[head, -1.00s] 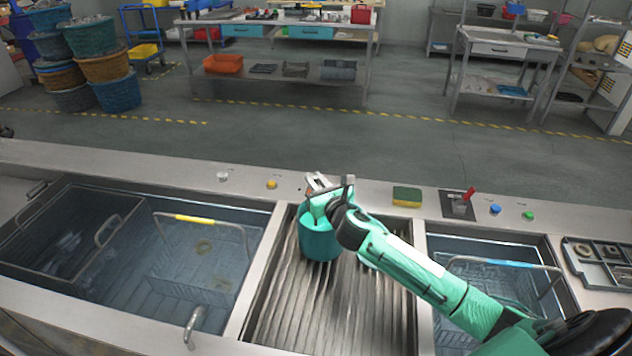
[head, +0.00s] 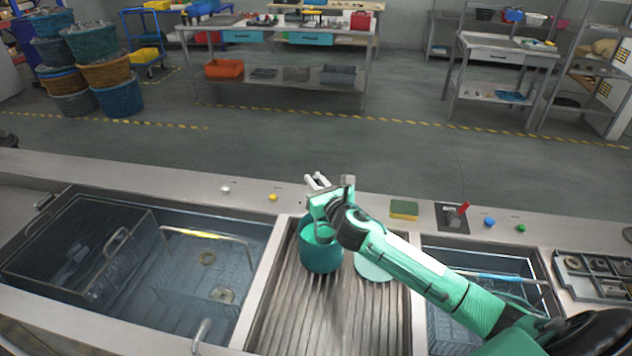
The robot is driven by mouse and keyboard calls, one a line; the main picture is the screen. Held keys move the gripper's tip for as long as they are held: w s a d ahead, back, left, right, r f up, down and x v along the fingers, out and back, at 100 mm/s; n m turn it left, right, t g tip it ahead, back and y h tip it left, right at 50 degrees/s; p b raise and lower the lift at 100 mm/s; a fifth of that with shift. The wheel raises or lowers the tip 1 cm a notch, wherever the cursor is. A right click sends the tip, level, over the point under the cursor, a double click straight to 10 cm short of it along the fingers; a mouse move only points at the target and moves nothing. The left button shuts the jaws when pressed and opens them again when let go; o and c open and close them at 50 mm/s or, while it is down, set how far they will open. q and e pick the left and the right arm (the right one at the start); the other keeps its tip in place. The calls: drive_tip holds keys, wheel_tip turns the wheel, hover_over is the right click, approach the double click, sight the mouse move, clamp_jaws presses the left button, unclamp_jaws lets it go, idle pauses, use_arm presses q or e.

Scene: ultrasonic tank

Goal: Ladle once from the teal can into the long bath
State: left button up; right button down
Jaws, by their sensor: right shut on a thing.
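The teal can (head: 321,256) stands on the ribbed drainboard between the two baths. My right gripper (head: 318,184) is above the can's far rim, its arm coming in from the lower right. It is shut on the ladle, which is mostly hidden by the gripper and wrist; I cannot tell whether its bowl is in the can or filled. The can's mouth is partly covered by my wrist. The long bath (head: 262,243), left of the drainboard, holds clear liquid and a wire basket with a yellow grip (head: 192,233). My left gripper is out of view.
A pale teal disc (head: 373,266) lies right of the can, partly under my arm. A smaller bath with a blue-gripped basket (head: 497,277) is at right. A sponge (head: 404,209), a red-levered switch (head: 455,215) and coloured buttons line the back ledge. A tap (head: 201,335) stands in front.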

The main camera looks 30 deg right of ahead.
wheel_tip(320, 180, up, 11)
drive_tip(key=p, duration=1)
drive_tip(key=shift+r, duration=0.2)
